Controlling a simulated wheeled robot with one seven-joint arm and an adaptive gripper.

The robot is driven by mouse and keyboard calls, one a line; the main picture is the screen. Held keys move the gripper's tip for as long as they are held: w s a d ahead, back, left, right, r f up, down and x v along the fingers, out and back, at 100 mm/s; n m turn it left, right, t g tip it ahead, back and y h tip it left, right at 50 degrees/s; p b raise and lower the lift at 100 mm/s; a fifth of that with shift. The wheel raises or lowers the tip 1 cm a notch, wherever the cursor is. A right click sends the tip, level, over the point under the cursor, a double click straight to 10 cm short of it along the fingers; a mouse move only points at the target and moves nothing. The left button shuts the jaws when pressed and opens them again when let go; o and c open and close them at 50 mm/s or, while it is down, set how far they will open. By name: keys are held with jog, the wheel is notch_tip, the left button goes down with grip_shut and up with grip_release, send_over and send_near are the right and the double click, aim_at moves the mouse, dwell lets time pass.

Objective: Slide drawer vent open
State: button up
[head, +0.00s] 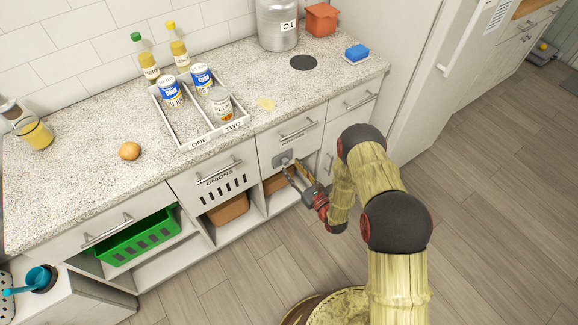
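A white drawer front (264,152) sits under the counter, right of the drawer marked ONIONS. It has a bar handle, a small dark label too small to read, and a grey plate (281,157) low on its face, which looks like the vent slide. No open slots show around the plate. My gripper (291,168) is right at the plate, coming from the lower right. Its two fingers look spread with a gap between them. I cannot tell whether a fingertip touches the plate. The fingers partly hide the lower drawer front.
The ONIONS drawer (212,180) has dark slots and a handle. Left of it, a green crate (138,238) sits in an open shelf. On the counter are a white divided tray (185,136) with cans, bottles, an oil canister (277,22) and an onion (129,151).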

aim_at(287, 162)
jog(key=shift+b+x, duration=0.35)
jog(key=shift+x, duration=1.25)
jog(key=shift+c, duration=0.6)
jog(key=c, duration=0.7)
grip_shut()
